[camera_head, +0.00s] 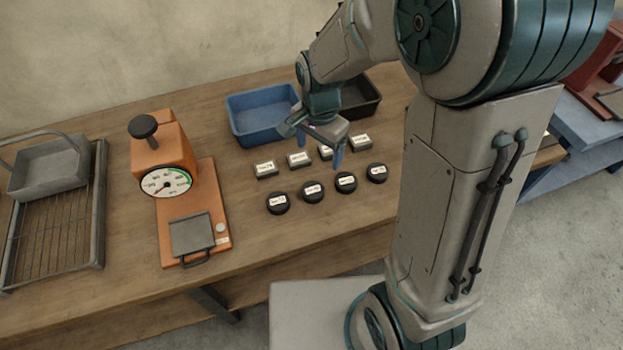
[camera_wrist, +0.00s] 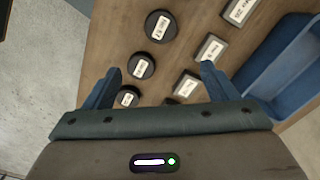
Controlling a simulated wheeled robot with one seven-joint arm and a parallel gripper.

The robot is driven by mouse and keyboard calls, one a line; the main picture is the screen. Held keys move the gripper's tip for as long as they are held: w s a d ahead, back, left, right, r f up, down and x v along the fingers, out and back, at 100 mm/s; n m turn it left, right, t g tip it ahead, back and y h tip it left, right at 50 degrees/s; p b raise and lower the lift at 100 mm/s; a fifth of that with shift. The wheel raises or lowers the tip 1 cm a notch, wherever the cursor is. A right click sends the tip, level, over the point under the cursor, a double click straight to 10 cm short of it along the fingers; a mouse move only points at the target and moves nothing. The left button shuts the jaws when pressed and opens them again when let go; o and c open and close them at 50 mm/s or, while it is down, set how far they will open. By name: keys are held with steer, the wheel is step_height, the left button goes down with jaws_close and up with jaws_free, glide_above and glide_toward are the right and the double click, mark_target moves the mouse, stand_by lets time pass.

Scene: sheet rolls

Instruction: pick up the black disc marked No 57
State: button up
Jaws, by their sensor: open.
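Several black discs with white labels lie in a row on the wooden table in the head view, the leftmost (camera_head: 278,203), a second (camera_head: 312,192), a third (camera_head: 346,182) and the rightmost (camera_head: 377,173). Their labels are too small there to read. The wrist view shows an upper disc (camera_wrist: 158,27), a middle disc (camera_wrist: 141,67) and a lower disc (camera_wrist: 127,97) partly cut off by my gripper. I cannot surely tell which reads No 57. My gripper (camera_head: 320,156) is open and empty above the labelled blocks, behind the discs; its spread fingers show in the wrist view (camera_wrist: 160,70).
Grey labelled blocks (camera_head: 265,169) form a row behind the discs. A blue bin (camera_head: 262,134) and a dark bin (camera_head: 372,108) stand at the back. An orange scale (camera_head: 166,150) and a wire rack (camera_head: 55,235) are left. The table in front of the discs is clear.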

glide_above(314, 189)
steer(key=f, duration=0.9)
steer(key=shift+w+d, duration=0.2)
steer(key=shift+w, duration=0.1)
steer(key=shift+s+a+f+p, duration=0.15)
steer(key=shift+f+p, duration=0.1)
steer(key=shift+f, duration=0.45)
steer(key=shift+s+f+p, duration=0.1)
steer(key=shift+f+p, duration=0.2)
steer(key=shift+f, duration=0.45)
steer(key=shift+s+a+f+p, duration=0.15)
steer(key=shift+f+p, duration=0.1)
steer(key=shift+f, duration=0.95)
steer(key=shift+c, duration=0.3)
steer(key=c, duration=1)
